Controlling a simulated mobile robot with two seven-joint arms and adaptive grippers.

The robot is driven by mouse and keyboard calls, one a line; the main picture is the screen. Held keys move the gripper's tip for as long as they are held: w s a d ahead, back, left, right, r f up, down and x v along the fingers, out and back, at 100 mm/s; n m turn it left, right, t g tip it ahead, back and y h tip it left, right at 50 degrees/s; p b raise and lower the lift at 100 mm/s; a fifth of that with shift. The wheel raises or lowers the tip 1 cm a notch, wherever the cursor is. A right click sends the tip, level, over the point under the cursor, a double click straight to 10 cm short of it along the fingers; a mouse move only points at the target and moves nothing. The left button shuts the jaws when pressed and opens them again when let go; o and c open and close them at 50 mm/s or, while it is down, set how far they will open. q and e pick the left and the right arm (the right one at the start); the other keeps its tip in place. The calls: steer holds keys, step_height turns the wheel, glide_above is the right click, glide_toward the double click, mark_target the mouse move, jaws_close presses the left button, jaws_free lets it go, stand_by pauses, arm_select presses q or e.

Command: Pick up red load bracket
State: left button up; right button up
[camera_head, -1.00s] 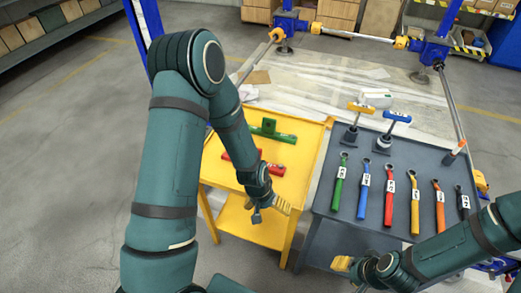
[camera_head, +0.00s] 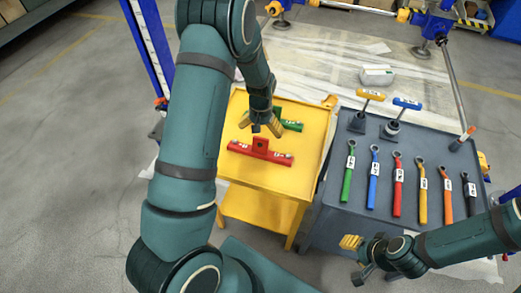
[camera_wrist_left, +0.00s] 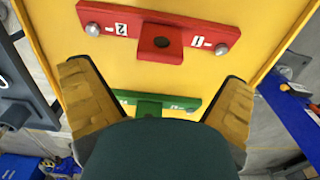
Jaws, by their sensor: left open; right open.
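The red load bracket (camera_head: 260,153) lies on the yellow cart top (camera_head: 242,190). It is a flat bar with a raised middle block that has a hole, and white labels near its ends. In the left wrist view the red load bracket (camera_wrist_left: 160,41) lies ahead of the fingertips, not between them. My left gripper (camera_head: 260,128) is open above the cart, near the green bracket (camera_head: 292,125). The left wrist view shows its two tan fingers apart (camera_wrist_left: 165,85) with nothing held. The green bracket (camera_wrist_left: 150,108) is partly hidden there by my gripper. My right gripper (camera_head: 357,258) is open and empty, low in front of the grey cart.
The grey cart (camera_head: 325,215) stands to the right with several coloured wrenches, a yellow-handled tool (camera_head: 370,95) and a blue-handled tool (camera_head: 407,103). A blue frame post (camera_head: 148,60) rises left of the yellow cart. The yellow cart's near part is clear.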

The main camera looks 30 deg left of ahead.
mark_target(260, 143)
arm_select(q)
step_height(260, 143, down, 3)
steer(key=shift+f, duration=0.2)
steer(key=f, duration=0.1)
steer(key=f+b, duration=0.1)
steer(key=f, duration=0.3)
steer(key=shift+s+f+b, duration=0.1)
steer(key=shift+s+b, duration=0.15)
steer(key=shift+b, duration=0.05)
steer(key=c, duration=1.3)
steer(key=shift+w, duration=0.1)
steer(key=shift+c, duration=0.2)
